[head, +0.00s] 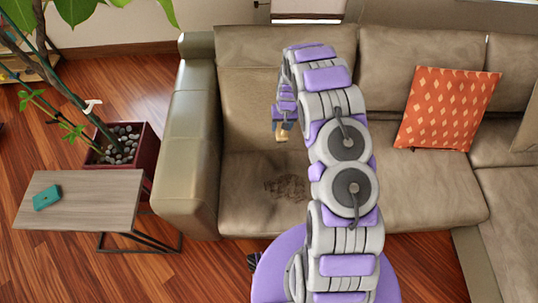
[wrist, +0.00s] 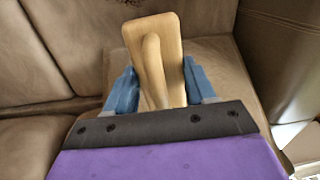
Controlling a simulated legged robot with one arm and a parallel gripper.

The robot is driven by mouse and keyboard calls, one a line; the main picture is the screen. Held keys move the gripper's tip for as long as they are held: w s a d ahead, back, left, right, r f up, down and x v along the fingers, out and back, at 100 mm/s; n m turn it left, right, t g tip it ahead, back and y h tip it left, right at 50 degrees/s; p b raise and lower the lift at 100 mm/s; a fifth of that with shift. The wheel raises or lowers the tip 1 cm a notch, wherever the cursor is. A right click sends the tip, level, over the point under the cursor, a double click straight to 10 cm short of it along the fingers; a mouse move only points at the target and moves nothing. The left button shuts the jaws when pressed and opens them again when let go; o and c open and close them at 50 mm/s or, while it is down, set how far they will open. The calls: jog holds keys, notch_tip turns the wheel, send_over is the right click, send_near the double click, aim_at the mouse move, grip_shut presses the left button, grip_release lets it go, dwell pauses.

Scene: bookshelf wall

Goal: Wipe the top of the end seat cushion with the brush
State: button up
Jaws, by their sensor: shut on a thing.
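The end seat cushion (head: 245,195) is brown leather, beside the sofa's left armrest in the head view. A dark, speckled patch (head: 288,188) lies on its top. My gripper (head: 283,128) hangs in front of the backrest, behind and above the patch in the head view. It is shut on the brush (head: 282,136), a light wooden piece that shows small there. In the wrist view the brush (wrist: 152,60) stands between the blue fingers of my gripper (wrist: 160,85), its handle toward the camera. Its bristles are hidden. It appears apart from the cushion, but the gap is hard to judge.
The sofa's left armrest (head: 188,150) rises beside the cushion. An orange patterned pillow (head: 447,108) leans on the backrest at right. A small side table (head: 80,203) holds a teal object (head: 47,197). A potted plant's planter (head: 125,160) stands behind it.

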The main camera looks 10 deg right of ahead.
jog(key=a+f+b, duration=0.2)
jog(key=f, duration=1)
jog(key=s+a+f+b, duration=0.1)
jog(key=a+f+b, duration=0.1)
jog(key=f, duration=1)
jog(key=shift+s+a+f+m+h, duration=0.15)
jog(key=shift+a+f+m+h, duration=0.2)
jog(key=shift+a, duration=0.45)
jog(key=shift+f+b, duration=1.6)
jog(key=shift+f, duration=0.85)
jog(key=shift+f+b, duration=0.3)
jog(key=shift+f, duration=0.35)
jog(key=shift+s, duration=0.1)
